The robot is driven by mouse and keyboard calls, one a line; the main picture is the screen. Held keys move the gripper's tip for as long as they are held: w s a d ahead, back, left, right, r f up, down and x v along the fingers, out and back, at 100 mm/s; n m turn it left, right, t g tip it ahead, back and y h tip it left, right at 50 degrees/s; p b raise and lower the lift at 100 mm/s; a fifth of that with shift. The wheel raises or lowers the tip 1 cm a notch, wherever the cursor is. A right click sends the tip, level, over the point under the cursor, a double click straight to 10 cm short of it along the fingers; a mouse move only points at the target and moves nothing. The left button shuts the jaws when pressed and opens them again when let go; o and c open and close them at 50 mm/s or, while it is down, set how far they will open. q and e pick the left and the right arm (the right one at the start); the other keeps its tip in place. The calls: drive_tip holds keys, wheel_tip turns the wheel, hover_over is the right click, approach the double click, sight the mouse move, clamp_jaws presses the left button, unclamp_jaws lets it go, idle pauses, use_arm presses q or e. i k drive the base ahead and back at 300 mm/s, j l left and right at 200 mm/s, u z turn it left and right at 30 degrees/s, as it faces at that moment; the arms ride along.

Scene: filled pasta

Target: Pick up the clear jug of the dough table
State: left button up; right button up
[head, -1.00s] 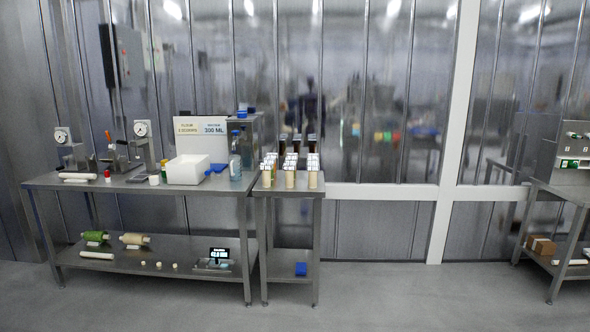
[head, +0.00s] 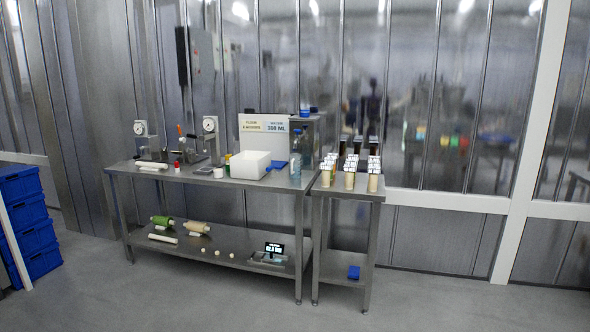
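The dough table (head: 205,182) is a steel table with a lower shelf, standing against the panelled wall. A clear, bluish jug-like vessel (head: 295,172) stands upright near the right end of its top. A taller clear bottle shape shows just behind it, and I cannot tell clearly where one ends and the other begins. A white open bin (head: 250,164) and a blue item (head: 277,165) are left of the vessel. Neither of my grippers is in view.
A narrow steel stand (head: 342,193) with several filled, white-topped containers adjoins the table's right end. A sign (head: 264,125) stands behind the bin. Blue crates (head: 30,222) are stacked at the far left. The grey floor (head: 190,300) in front is clear.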

sight(295, 159)
drive_tip(key=i, duration=3.2)
